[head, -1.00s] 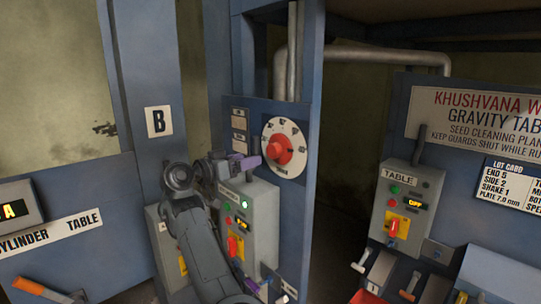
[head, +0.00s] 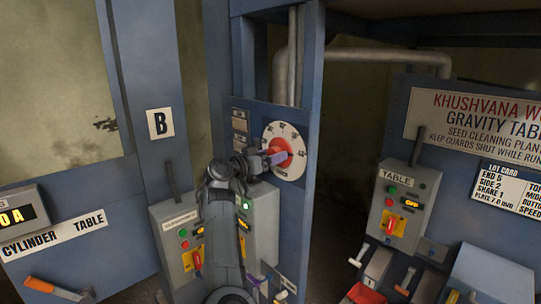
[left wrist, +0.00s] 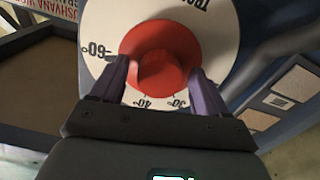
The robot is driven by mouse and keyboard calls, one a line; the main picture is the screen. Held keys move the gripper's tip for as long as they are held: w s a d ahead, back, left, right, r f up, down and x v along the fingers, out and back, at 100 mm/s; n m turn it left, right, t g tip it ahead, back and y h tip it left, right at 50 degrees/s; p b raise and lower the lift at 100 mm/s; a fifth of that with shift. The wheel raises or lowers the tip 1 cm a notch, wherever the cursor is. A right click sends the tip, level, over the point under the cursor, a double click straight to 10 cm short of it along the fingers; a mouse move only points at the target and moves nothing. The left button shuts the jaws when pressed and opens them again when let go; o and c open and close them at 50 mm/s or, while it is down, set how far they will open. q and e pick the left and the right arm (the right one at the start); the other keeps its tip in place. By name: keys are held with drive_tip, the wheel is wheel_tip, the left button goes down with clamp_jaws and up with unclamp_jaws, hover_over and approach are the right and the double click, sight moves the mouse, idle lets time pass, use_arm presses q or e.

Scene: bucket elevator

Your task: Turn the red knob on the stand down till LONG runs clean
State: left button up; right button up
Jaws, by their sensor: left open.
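The red knob (head: 277,152) sits at the middle of a round white dial (head: 291,131) on the blue stand (head: 313,110). It also shows in the left wrist view (left wrist: 160,58), with 60, 40 and 30 readable on the dial (left wrist: 215,20). My left gripper (head: 276,157) is at the knob, its fingers covering part of it in the head view. In the left wrist view its two purple fingers (left wrist: 160,88) are open, one on each side of the knob's lower part. I cannot tell whether they touch it. My right gripper is not in view.
Below the dial, grey switch boxes (head: 262,215) stand close to my left arm. A dark gap (head: 345,170) lies between stand and table.

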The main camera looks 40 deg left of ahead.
use_arm(q)
drive_tip(key=c, duration=1)
drive_tip(key=shift+n+b, duration=3.9)
drive_tip(key=shift+c, duration=0.2)
drive_tip(key=o, duration=1)
drive_tip(key=shift+o, duration=0.2)
drive_tip(key=shift+s, duration=0.1)
